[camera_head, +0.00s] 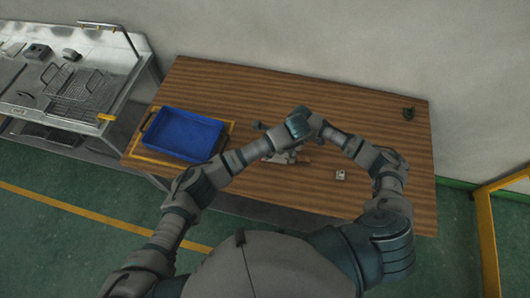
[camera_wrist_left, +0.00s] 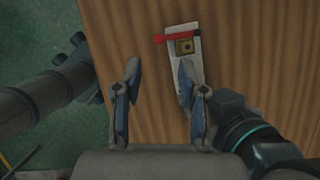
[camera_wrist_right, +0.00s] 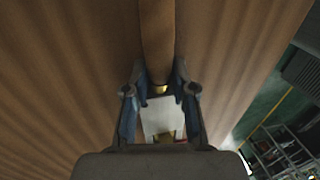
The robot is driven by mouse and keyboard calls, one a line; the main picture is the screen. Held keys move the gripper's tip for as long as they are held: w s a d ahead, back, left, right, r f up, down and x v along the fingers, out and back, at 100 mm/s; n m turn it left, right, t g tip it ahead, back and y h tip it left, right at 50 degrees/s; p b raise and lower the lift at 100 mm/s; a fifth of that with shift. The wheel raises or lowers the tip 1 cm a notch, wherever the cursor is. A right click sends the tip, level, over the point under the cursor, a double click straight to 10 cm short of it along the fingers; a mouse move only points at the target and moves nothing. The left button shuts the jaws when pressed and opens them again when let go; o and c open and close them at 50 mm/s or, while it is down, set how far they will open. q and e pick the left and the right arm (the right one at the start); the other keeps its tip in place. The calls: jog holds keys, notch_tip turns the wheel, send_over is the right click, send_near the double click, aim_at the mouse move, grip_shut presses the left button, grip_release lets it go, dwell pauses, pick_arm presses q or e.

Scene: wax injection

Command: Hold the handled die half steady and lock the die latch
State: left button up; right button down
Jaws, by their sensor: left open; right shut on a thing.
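The die (camera_wrist_left: 186,66) is a pale metal plate with a brass square and lies on the wooden table. Its red latch bar (camera_wrist_left: 175,38) lies across the brass part, with one end sticking out past the plate's left side. My left gripper (camera_wrist_left: 158,88) is open and empty; its right finger overlaps the near part of the die in the left wrist view. My right gripper (camera_wrist_right: 160,82) is shut on the brown die handle (camera_wrist_right: 157,38). The pale die plate (camera_wrist_right: 163,117) shows between its fingers. In the head view my arms partly hide the die.
A blue tray (camera_head: 160,121) stands on the table's left. A small metal piece (camera_head: 340,175) lies right of the die, and a small dark green object (camera_head: 409,113) is at the back right. A metal bench (camera_head: 125,60) stands left of the wooden table (camera_head: 330,92), whose back middle is clear.

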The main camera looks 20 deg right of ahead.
pick_arm(q)
jog(key=shift+v, duration=1.7)
pick_arm(e)
jog(key=c, duration=0.9)
grip_release()
jog(key=shift+o, duration=0.2)
jog(key=shift+r, duration=0.1)
